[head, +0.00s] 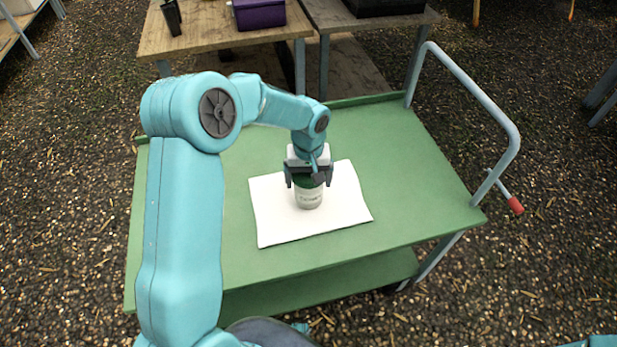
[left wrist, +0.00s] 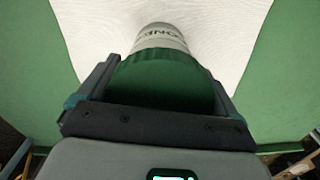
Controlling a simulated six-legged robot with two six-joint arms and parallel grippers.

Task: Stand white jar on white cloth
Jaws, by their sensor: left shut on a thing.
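The white jar (head: 309,197) has a dark green lid and printed lettering. It is upright over the middle of the white cloth (head: 275,222), which lies flat on the green cart top. My left gripper (head: 309,180) comes down from above and is shut on the jar at its lid. In the left wrist view, the green lid (left wrist: 160,84) sits between the two fingers and the pale jar body (left wrist: 160,38) points to the cloth (left wrist: 85,25). I cannot tell whether the jar's base touches the cloth. My right gripper is not in view.
The green cart top (head: 400,160) is otherwise clear around the cloth. A grey push handle (head: 490,110) with a red-tipped lever rises at its right end.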

